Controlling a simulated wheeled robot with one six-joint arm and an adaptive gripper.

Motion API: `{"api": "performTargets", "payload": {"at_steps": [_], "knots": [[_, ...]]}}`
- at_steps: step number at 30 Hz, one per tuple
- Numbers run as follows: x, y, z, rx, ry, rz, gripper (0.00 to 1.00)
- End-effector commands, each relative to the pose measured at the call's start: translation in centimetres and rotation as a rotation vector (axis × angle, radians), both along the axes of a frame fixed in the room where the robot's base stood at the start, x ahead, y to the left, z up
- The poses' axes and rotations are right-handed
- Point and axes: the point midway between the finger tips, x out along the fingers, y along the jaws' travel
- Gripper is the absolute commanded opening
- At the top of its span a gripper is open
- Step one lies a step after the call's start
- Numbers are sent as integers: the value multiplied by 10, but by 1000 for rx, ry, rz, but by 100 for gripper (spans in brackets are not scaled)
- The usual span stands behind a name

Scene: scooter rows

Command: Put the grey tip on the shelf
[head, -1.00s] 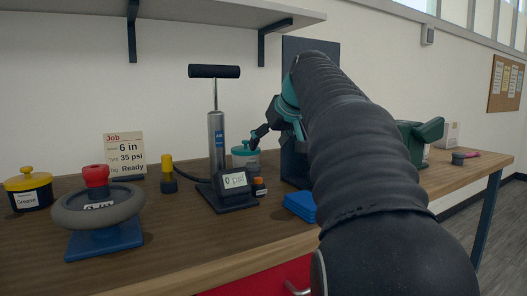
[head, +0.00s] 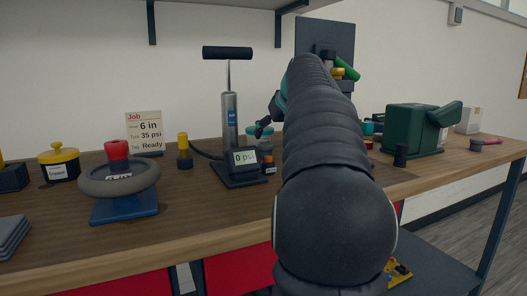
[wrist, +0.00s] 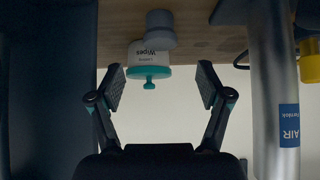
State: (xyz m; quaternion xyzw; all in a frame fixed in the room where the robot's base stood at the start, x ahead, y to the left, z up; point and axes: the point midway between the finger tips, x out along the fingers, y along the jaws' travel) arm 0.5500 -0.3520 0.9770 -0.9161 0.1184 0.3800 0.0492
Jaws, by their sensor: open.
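A grey tip-like piece (wrist: 160,28), round with a wider flange, stands on the bench in the wrist view, overlapping the white wipes tub (wrist: 148,55). The wrist picture is upside down. I cannot make this piece out in the head view, where my arm covers that area. My gripper (wrist: 162,87) is open and empty, its fingers apart with the tub and its teal knob showing between them. In the head view only part of my gripper (head: 268,126) shows left of my arm. A grey wall shelf (head: 200,5) crosses the top of the head view.
A silver pump (head: 230,120) stands close left of my gripper and shows at right in the wrist view (wrist: 275,90). A tyre on a blue stand (head: 120,180), a yellow-capped bottle (head: 184,150) and a green machine (head: 412,130) are on the bench. A lower shelf (head: 440,255) lies underneath.

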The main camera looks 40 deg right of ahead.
Motion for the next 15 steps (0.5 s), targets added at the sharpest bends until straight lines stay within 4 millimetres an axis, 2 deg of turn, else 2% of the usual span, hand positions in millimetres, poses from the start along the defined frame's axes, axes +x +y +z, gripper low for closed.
{"api": "performTargets", "payload": {"at_steps": [4, 11, 15], "knots": [[14, -2, -14, 1, 1, 2, 78], [21, -4, -21, 0, 0, 1, 78], [29, -7, -32, 1, 1, 2, 78]]}}
